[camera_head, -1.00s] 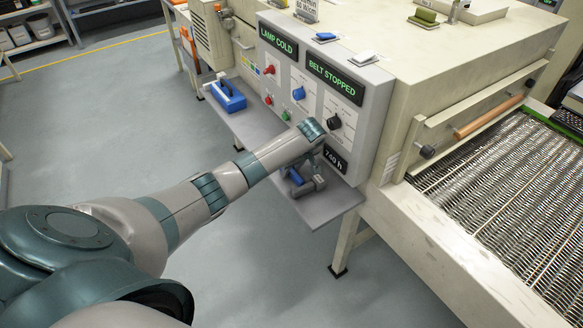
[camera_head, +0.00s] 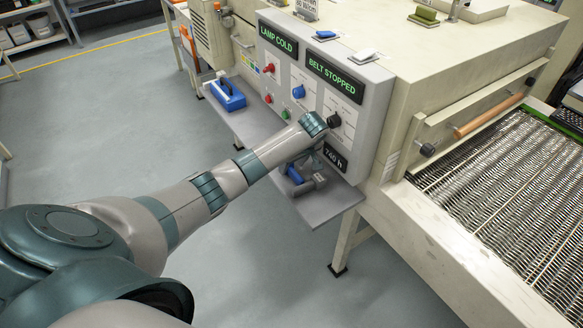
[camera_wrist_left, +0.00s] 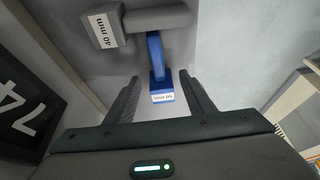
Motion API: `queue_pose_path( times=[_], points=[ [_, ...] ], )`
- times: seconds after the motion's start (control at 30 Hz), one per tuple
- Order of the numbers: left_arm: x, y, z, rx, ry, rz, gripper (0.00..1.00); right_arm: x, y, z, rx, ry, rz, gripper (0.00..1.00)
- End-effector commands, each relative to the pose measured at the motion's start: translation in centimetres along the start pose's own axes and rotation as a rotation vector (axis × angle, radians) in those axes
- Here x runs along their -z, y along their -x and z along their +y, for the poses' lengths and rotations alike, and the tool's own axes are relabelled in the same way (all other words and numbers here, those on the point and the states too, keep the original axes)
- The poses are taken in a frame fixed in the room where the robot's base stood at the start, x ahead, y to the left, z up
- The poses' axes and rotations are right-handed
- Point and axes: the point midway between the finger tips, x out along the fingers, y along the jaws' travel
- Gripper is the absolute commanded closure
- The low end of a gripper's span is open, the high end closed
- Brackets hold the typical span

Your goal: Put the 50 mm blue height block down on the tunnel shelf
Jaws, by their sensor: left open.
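The blue height block (camera_head: 294,174) is on the grey tunnel shelf (camera_head: 325,208), below the control panel. In the left wrist view the blue block (camera_wrist_left: 161,86) carries a white 50 mm label and lies between the tips of my left gripper (camera_wrist_left: 160,92). The fingers are open, with a gap on both sides of the block. In the head view my wrist hides most of the left gripper (camera_head: 303,161), just above the shelf. A grey block labelled 40 mm (camera_wrist_left: 155,20) lies just beyond the blue one. My right gripper is not in view.
The control panel (camera_head: 345,118) with knobs and buttons rises right behind the shelf. The mesh belt (camera_head: 500,190) lies to the right. The shelf's front right corner is bare.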

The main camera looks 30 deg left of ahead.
Motion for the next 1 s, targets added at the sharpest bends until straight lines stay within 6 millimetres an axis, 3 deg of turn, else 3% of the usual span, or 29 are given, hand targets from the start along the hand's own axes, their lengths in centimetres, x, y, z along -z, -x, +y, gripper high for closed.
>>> queue_pose_path(
  times=[0.23,0.4,0.57,1.0],
  points=[
    [0.0,3.5,0.1,-0.002,0.0,0.0,0.51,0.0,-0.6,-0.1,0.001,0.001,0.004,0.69],
    [0.0,5.1,0.0,-0.001,0.0,0.0,0.51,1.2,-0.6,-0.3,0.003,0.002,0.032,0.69],
    [0.0,5.6,0.0,0.0,0.0,0.0,0.51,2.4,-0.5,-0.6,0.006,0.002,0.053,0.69],
    [0.0,5.6,0.0,0.0,0.0,0.0,0.51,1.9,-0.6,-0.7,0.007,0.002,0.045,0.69]
  ],
)
